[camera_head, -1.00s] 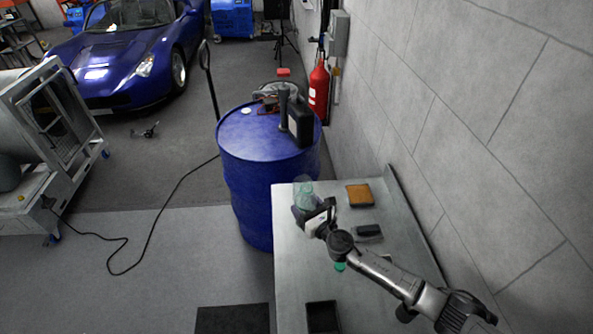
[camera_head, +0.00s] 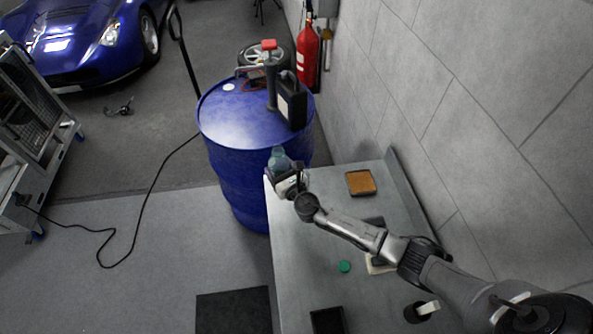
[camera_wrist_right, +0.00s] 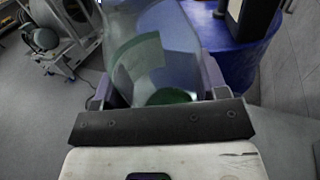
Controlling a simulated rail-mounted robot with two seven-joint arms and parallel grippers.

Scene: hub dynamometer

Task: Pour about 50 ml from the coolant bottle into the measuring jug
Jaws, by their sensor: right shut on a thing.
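My right gripper (camera_head: 292,180) is shut on a clear, bluish bottle, taken as the coolant bottle (camera_head: 279,158), at the far left corner of the bench. In the right wrist view the bottle (camera_wrist_right: 180,50) fills the space beyond the jaws, with a green patch on its side and dark green low down near the jaws. Its mouth is out of that view, and its exact tilt cannot be told. A faint clear outline shows just right of the gripper in the head view; I cannot tell whether it is the measuring jug. My left gripper is not in view.
The grey bench (camera_head: 310,240) carries a green cap (camera_head: 344,266), an orange-brown block (camera_head: 361,183) and a black tray (camera_head: 328,321). A blue drum (camera_head: 235,135) with a black container (camera_head: 292,103) stands beyond it. A wall bounds the right.

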